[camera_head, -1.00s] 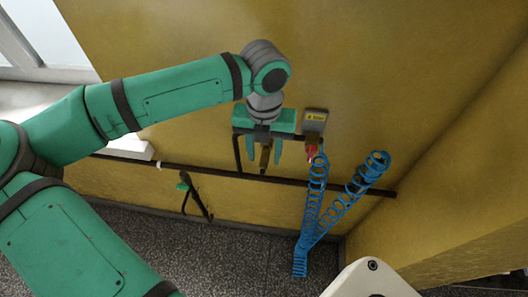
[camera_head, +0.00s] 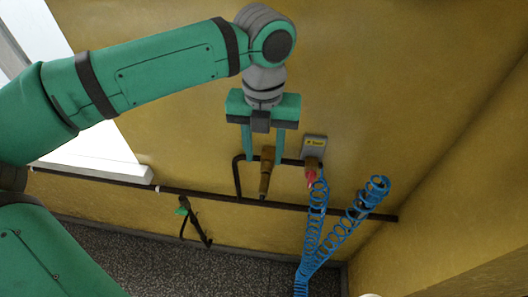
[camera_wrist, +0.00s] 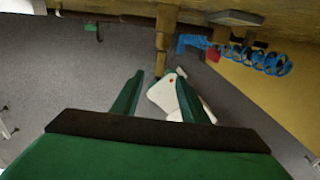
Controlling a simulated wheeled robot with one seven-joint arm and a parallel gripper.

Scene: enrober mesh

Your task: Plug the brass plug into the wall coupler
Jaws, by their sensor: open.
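A brass fitting (camera_head: 266,174) hangs downward in front of the yellow wall, wider at its upper part and narrower toward its lower end. It also shows in the wrist view (camera_wrist: 161,38), pointing toward my gripper. Coupler and plug look in one line there, but I cannot tell how deeply they are joined. My gripper (camera_head: 264,157) is open. Its two green fingers stand apart on either side of the fitting's upper part in the head view, and no contact shows. In the wrist view the fingers (camera_wrist: 160,78) are spread, with nothing clamped between them.
A grey sign plate (camera_head: 315,143) and a second brass fitting with a red end (camera_head: 311,178) are close on the right. A coiled blue hose (camera_head: 316,225) hangs from it. A dark pipe (camera_head: 335,210) runs along the wall. A green-handled valve (camera_head: 182,211) is lower left.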

